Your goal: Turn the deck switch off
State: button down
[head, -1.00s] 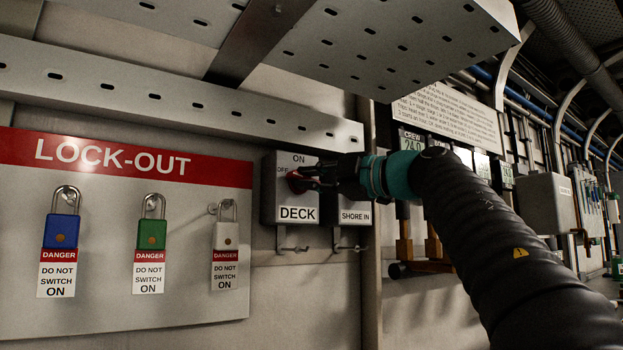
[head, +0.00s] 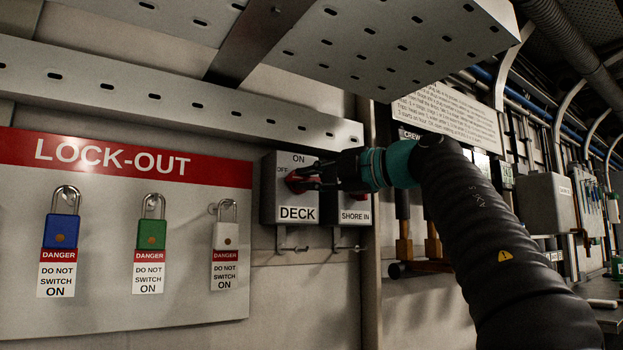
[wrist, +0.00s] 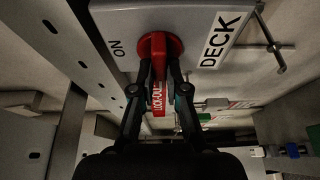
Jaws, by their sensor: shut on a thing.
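The deck switch is a grey box (head: 270,205) on the wall with a DECK label, ON at its top and OFF at its left. Its red handle (wrist: 158,45) shows in the wrist view, standing out from a round red base. My gripper (head: 307,180) reaches it from the right, and its fingers (wrist: 160,76) are shut on the handle. The fingers hide part of the handle in the head view. The OFF mark is partly visible beside the handle there. I cannot tell the handle's exact angle.
The SHORE IN switch box (head: 355,212) is just right, partly behind my gripper. The lock-out board (head: 110,310) with blue, green and white padlocks is at left. A perforated metal tray (head: 390,40) hangs above. Hooks (head: 290,248) stick out below the boxes.

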jog(key=c, duration=1.2)
grip_release()
jog(key=v, duration=1.2)
